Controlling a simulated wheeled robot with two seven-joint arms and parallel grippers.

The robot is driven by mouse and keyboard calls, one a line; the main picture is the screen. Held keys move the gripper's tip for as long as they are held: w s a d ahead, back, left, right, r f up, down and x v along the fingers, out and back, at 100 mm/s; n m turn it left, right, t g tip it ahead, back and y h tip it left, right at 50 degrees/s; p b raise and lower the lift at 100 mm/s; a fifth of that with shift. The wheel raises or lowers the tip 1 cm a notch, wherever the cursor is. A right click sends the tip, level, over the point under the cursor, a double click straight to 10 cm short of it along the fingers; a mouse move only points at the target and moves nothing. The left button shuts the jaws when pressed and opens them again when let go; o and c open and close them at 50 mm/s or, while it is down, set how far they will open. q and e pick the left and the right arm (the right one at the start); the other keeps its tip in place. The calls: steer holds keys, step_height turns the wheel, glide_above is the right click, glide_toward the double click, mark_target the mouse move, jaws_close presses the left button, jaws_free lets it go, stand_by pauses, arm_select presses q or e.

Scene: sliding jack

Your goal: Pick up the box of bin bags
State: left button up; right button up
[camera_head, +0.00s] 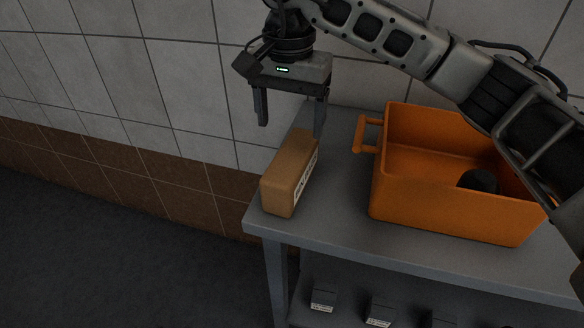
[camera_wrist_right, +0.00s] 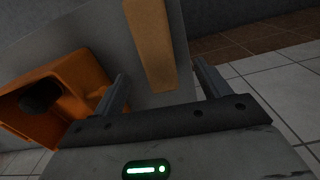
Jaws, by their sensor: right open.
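The box of bin bags (camera_head: 286,180) is a brown cardboard box with a white label on its right side. It stands at the left end of the grey table (camera_head: 330,230). My right gripper (camera_head: 291,122) is open and empty, fingers pointing down, above the far end of the box. In the right wrist view the box (camera_wrist_right: 152,42) shows between the two open fingers of my right gripper (camera_wrist_right: 160,88), ahead of them. I see no contact between fingers and box. My left gripper is not in view.
An orange crate (camera_head: 450,222) with a dark round thing (camera_head: 479,181) inside stands right of the box; its handle (camera_head: 368,134) points toward the box. A tiled wall (camera_head: 190,90) is behind. Small dark boxes (camera_head: 323,298) are on the lower shelf. Open floor lies left.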

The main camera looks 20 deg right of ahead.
mark_target(292, 154)
step_height(292, 154, down, 3)
steer(key=shift+s+d+f+p, duration=0.1)
steer(key=shift+f+p, duration=0.1)
steer(key=shift+f, duration=0.7)
steer(key=shift+s+a+f+p, duration=0.1)
steer(key=shift+f+p, duration=0.1)
steer(key=shift+f, duration=0.65)
steer(key=shift+s+d+f+p, duration=0.1)
steer(key=shift+f+p, duration=0.1)
steer(key=shift+f, duration=0.7)
steer(key=c, duration=1.2)
